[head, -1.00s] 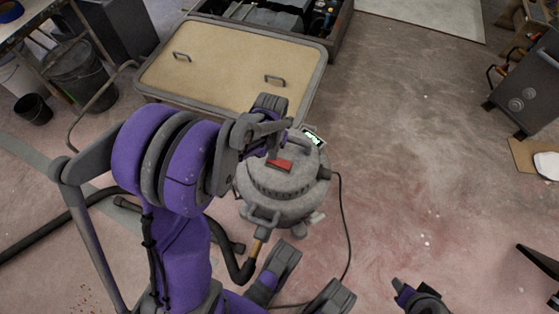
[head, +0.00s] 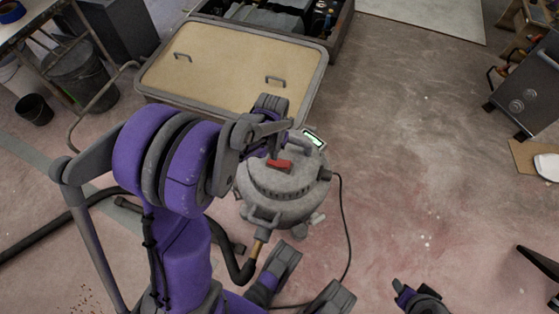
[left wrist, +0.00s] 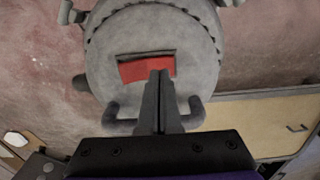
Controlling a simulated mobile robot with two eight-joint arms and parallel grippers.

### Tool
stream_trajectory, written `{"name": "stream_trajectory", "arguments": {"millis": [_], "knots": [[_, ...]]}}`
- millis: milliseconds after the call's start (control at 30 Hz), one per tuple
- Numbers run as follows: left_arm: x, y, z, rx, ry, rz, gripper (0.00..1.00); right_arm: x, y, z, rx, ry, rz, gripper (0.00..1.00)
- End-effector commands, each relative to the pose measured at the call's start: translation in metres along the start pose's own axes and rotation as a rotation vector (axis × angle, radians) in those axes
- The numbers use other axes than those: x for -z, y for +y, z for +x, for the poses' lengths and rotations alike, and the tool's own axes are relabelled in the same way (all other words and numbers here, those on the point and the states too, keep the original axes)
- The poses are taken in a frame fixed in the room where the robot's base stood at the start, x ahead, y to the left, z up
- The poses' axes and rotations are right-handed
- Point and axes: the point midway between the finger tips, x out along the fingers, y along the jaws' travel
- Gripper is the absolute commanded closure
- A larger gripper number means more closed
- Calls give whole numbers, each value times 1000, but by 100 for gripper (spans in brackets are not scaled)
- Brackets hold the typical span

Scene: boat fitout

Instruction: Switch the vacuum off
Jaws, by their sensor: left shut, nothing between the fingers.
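The grey round vacuum (head: 285,195) stands on the floor in the middle of the head view. A red rocker switch (head: 280,164) sits in a slot on its lid; it also shows in the left wrist view (left wrist: 147,67). A small lit display (head: 314,139) with dark marks stands at the lid's back right. My left gripper (head: 288,125) is over the lid, shut and empty. In the left wrist view, its closed fingertips (left wrist: 160,74) overlap the switch's lower edge; I cannot tell whether they touch it.
A dark hose (head: 50,235) lies at the left and a thin cable (head: 349,235) runs right of the vacuum. A beige hatch panel (head: 230,65) with two handles lies behind it. A grey cabinet (head: 525,90) stands at the right. Floor between is clear.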

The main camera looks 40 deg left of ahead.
Motion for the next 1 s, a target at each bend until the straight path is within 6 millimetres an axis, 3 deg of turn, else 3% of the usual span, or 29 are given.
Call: {"name": "stream_trajectory", "arguments": {"millis": [633,1000], "knots": [[0,0,-56,0,1,1,100,11,0,-44,0,12,0,50],[0,0,-58,0,0,0,100,11,0,-46,0,13,0,50]]}}
